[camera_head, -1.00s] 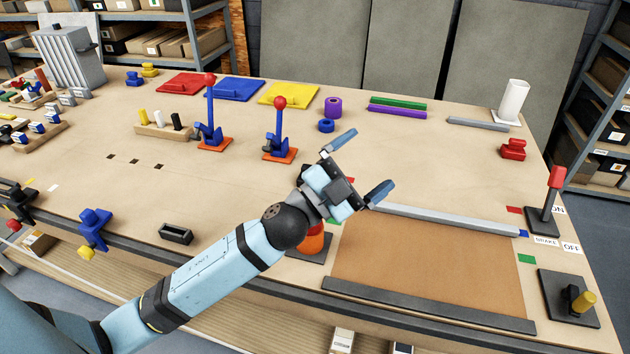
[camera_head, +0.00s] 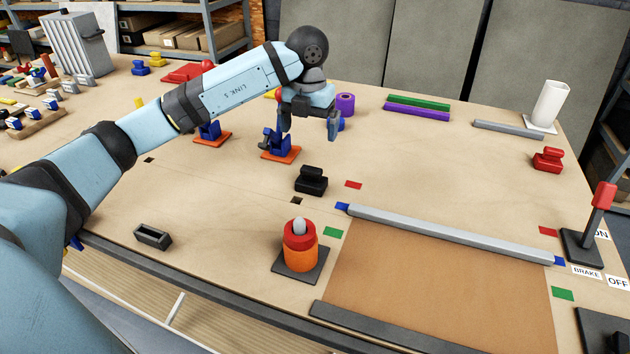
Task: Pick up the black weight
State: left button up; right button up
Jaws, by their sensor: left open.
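The black weight (camera_head: 311,181) is a dark block with a raised handle-like top. It stands on the table left of the small red patch and behind the orange and red cylinder. My left gripper (camera_head: 308,131) points down with its two fingers apart and nothing between them. In the picture it is above the weight, apart from it; its exact height over the table is hard to tell. My right gripper is out of view.
A blue clamp on an orange base (camera_head: 281,152) stands close to my left gripper. An orange and red cylinder (camera_head: 300,247) with a grey tip stands in front of the weight. A grey bar (camera_head: 450,234) lies to the right. A similar red weight (camera_head: 548,160) is at far right.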

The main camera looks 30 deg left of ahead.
aim_at(311, 169)
pick_arm(q)
notch_tip(311, 169, down, 7)
jog(key=shift+s+f, duration=0.1)
jog(key=shift+f, duration=0.05)
jog(key=shift+d+f+p, duration=0.15)
jog(key=shift+f+p, duration=0.1)
jog(key=shift+f, duration=1.3)
jog(key=shift+d+f+p, duration=0.1)
jog(key=shift+f+p, duration=0.1)
jog(key=shift+f, duration=1.3)
jog(key=shift+r, duration=0.1)
jog(key=c, duration=1.5)
